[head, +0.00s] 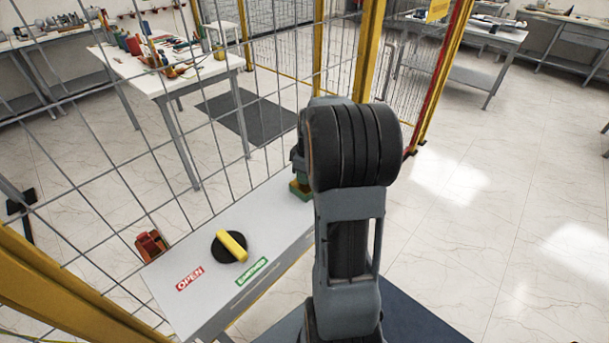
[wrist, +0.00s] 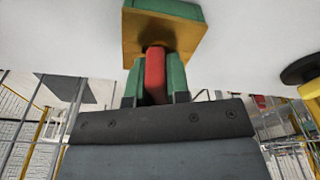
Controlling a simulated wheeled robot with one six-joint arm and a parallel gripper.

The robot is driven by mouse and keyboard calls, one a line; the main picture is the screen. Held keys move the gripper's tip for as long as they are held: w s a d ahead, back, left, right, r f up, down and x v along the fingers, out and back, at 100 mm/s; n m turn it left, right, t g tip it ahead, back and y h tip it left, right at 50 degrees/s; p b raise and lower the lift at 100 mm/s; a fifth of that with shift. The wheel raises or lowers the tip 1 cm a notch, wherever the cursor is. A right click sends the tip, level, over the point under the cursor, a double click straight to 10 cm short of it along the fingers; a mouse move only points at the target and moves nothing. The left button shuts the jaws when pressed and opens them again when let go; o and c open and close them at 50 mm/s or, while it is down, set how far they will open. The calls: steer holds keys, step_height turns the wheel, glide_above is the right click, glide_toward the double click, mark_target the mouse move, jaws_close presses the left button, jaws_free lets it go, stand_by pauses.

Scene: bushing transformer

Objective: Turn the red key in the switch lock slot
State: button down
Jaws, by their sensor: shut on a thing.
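In the wrist view, the red key (wrist: 155,75) stands between the two green fingers of my gripper (wrist: 156,82), which is shut on it. The key's far end meets the yellow face of the switch lock (wrist: 165,32), a yellow block with a green back. I cannot tell how deep the key sits in the slot, which is hidden by the key and fingers. In the head view, the lock (head: 300,189) shows green and yellow at the far end of the white panel, partly behind my arm. The key and fingers are hidden there.
The white panel (head: 190,295) carries a black disc (head: 226,258) with a yellow handle (head: 232,244), between a red OPEN label (head: 189,279) and a green label (head: 251,271). A red device (head: 150,245) is by the panel's left edge. Wire fencing with yellow posts (head: 369,50) stands behind.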

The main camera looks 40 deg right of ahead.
steer(key=shift+n, duration=0.7)
steer(key=n, duration=0.5)
steer(key=shift+a+g+b, duration=0.1)
steer(key=shift+g+b, duration=0.2)
steer(key=shift+b, duration=0.1)
steer(key=shift+s+n+y, duration=0.1)
steer(key=shift+n+y, duration=0.2)
steer(key=shift+n, duration=0.2)
steer(key=n, duration=0.6)
steer(key=shift+s+g, duration=0.1)
steer(key=shift+g, duration=0.3)
steer(key=c, duration=1)
jaws_free()
